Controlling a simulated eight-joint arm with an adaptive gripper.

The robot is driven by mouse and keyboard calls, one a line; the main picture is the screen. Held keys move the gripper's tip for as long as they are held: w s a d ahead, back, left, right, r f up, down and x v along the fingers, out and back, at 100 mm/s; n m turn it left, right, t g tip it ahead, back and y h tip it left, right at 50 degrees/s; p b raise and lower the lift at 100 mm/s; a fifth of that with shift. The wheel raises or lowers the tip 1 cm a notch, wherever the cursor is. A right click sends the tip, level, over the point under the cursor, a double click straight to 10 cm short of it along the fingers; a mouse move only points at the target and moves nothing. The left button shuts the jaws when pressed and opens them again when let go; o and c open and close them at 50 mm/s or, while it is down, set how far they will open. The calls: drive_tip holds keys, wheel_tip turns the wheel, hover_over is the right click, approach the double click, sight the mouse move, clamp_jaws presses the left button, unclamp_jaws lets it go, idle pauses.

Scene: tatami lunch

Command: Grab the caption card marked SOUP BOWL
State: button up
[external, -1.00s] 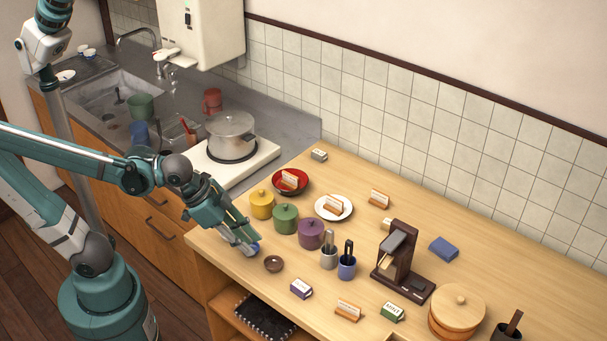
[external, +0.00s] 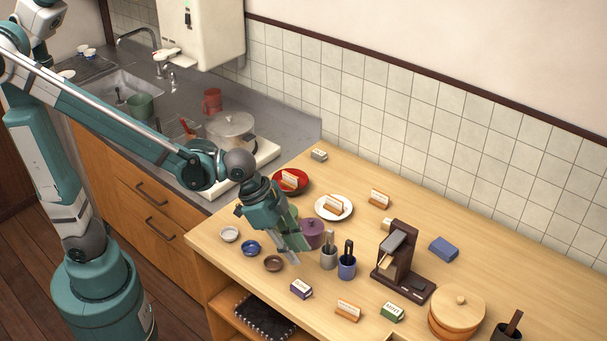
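Several small caption cards in wooden holders stand on the counter; their lettering is too small to read, so I cannot tell which is marked SOUP BOWL. One card (external: 290,179) stands on the red dish (external: 303,190), one card (external: 333,205) on the white plate (external: 347,213), one card (external: 379,198) at the back, and one card (external: 348,310) near the front edge. My gripper (external: 302,254) hangs beside the purple pot (external: 313,230), its fingers apparently apart with nothing visible between them. It is clear of all the cards.
White (external: 229,234), blue (external: 250,248) and brown (external: 273,263) small dishes lie left of my gripper. Utensil cups (external: 346,267), a dark wooden stand (external: 402,262) and a lidded wooden tub (external: 457,315) are to the right. Small labelled boxes (external: 300,288) lie nearby.

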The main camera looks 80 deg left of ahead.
sight(349, 303)
drive_tip(key=shift+w+d+f+m+g+h+p, duration=0.25)
drive_tip(key=shift+w+d+f+m+p, duration=0.3)
drive_tip(key=shift+w+d+f+p, duration=1.05)
drive_tip(key=shift+w+d+f+m+g+h+p, duration=0.25)
drive_tip(key=shift+w+d+f+m+p, duration=0.4)
drive_tip(key=shift+w, duration=1.8)
drive_tip(key=shift+w+d+f+m+g+h+p, duration=0.1)
drive_tip(key=shift+w+d+f+m+g+p, duration=0.25)
drive_tip(key=shift+w+d+f+p, duration=1.35)
drive_tip(key=shift+w+a+r+b, duration=0.2)
drive_tip(key=shift+w+a+b, duration=0.1)
drive_tip(key=shift+a, duration=0.2)
drive_tip(key=shift+x, duration=1.25)
drive_tip(key=shift+w+f, duration=0.1)
drive_tip(key=shift+b+x, duration=0.35)
drive_tip(key=shift+x, duration=2.15)
drive_tip(key=shift+w, duration=0.1)
clamp_jaws()
